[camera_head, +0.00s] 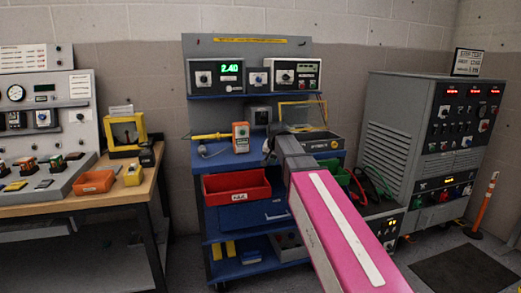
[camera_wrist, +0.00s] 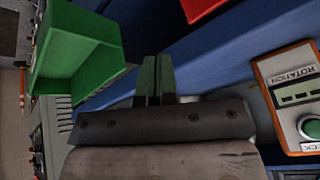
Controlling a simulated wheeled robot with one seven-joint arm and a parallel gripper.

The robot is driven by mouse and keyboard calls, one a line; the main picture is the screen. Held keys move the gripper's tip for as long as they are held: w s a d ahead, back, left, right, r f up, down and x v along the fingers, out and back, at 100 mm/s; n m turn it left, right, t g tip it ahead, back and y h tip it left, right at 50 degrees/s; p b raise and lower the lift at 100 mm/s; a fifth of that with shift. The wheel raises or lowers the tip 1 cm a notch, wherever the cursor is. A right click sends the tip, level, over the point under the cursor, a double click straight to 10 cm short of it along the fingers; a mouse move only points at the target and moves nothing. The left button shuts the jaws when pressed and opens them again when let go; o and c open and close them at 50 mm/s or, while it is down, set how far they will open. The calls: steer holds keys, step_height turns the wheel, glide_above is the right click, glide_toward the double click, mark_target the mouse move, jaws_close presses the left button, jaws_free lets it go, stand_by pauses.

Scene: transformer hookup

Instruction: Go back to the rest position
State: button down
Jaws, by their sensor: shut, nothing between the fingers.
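My gripper (camera_head: 270,157) is in front of the middle shelf of the blue cart (camera_head: 212,187), at the end of my pink arm. In the wrist view its two fingers (camera_wrist: 154,72) are side by side and shut, with nothing held. The blue shelf edge (camera_wrist: 225,45) runs behind the fingers. An orange and white phase rotation meter (camera_wrist: 295,100) is right of the gripper, and it stands on the shelf in the head view (camera_head: 240,137). A green bin (camera_wrist: 77,55) is at the left of the wrist view.
A red bin (camera_head: 237,186) sits on the cart below the meter. A wooden workbench (camera_head: 120,187) with instruments stands at left. A grey cabinet (camera_head: 392,125) with red displays stands at right, beside an orange post (camera_head: 485,205). Dark floor matting (camera_head: 465,272) lies in front.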

steer(key=s+d+f+n+g, duration=0.1)
steer(key=s+d+f, duration=0.3)
steer(key=s+f, duration=0.4)
steer(key=s+d+f+n+g, duration=0.1)
steer(key=s+d+f, duration=0.3)
steer(key=s+f, duration=0.5)
steer(key=s+d+f+n+g, duration=0.1)
steer(key=s+d+f+g, duration=0.2)
steer(key=f, duration=1)
steer(key=s+d, duration=0.2)
steer(key=s, duration=0.3)
steer(key=shift+s+f+g, duration=0.3)
steer(key=shift+f, duration=0.05)
steer(key=shift+d, duration=0.1)
